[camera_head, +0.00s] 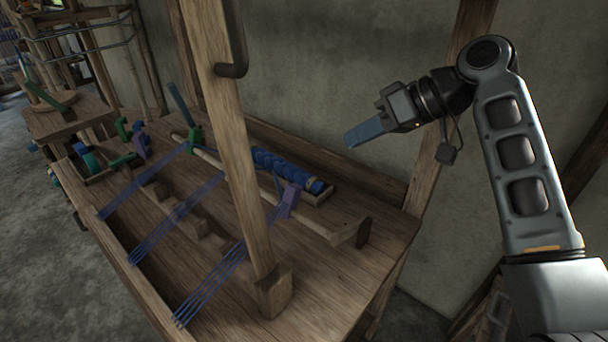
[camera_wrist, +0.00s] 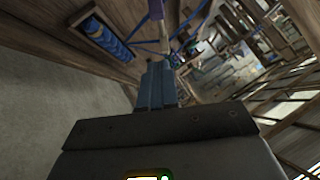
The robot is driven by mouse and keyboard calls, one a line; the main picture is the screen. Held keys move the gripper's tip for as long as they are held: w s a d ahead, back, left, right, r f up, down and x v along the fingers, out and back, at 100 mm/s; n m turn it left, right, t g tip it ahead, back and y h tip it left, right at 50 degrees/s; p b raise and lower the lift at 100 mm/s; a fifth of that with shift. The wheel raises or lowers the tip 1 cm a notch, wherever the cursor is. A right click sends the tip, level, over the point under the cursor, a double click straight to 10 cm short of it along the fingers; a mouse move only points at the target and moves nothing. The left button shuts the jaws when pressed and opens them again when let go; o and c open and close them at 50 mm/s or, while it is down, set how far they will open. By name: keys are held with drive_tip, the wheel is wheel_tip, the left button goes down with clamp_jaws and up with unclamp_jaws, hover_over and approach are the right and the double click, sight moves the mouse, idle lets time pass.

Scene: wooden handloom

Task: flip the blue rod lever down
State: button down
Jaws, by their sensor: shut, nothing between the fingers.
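A blue rod (camera_head: 180,103) stands up, tilted, from a green block (camera_head: 194,139) on the long wooden bar at the back of the loom. A second, shorter blue rod (camera_head: 278,186) rises beside a purple block (camera_head: 290,200) nearer the bar's right end. I cannot tell which is the lever meant. In the wrist view a bluish rod (camera_wrist: 156,9) with a purple part below it shows beyond my fingers. My gripper (camera_head: 352,140), with blue fingers, is shut and empty. It is in the air to the right of and above the loom, apart from both rods.
A wooden post (camera_head: 235,150) with a dark hook stands in front of the bar. Blue spools (camera_head: 285,168) lie in a tray behind it, also in the wrist view (camera_wrist: 108,40). Blue threads (camera_head: 215,275) cross the frame. A wall is behind; air around my gripper is clear.

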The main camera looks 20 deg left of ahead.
drive_tip(key=p, duration=0.2)
hover_over(297, 187)
drive_tip(key=w+d, duration=0.2)
drive_tip(key=d, duration=0.1)
wheel_tip(297, 187, down, 6)
drive_tip(key=f, duration=0.1)
drive_tip(key=s+f, duration=0.1)
drive_tip(key=f, duration=0.2)
drive_tip(key=shift+s+a, duration=0.15)
drive_tip(key=shift+a, duration=0.1)
drive_tip(key=shift+s+a+f+t+p, duration=0.2)
drive_tip(key=shift+s+f+t+p, duration=0.1)
drive_tip(key=shift+s, duration=0.1)
drive_tip(key=s+f+n+t, duration=0.1)
drive_tip(key=s+a+f+t+h, duration=0.1)
drive_tip(key=s+f, duration=0.1)
drive_tip(key=shift+a+n+t+b, duration=0.1)
drive_tip(key=shift+n+t+b, duration=0.2)
drive_tip(key=shift+n, duration=0.1)
drive_tip(key=shift+s+f, duration=0.15)
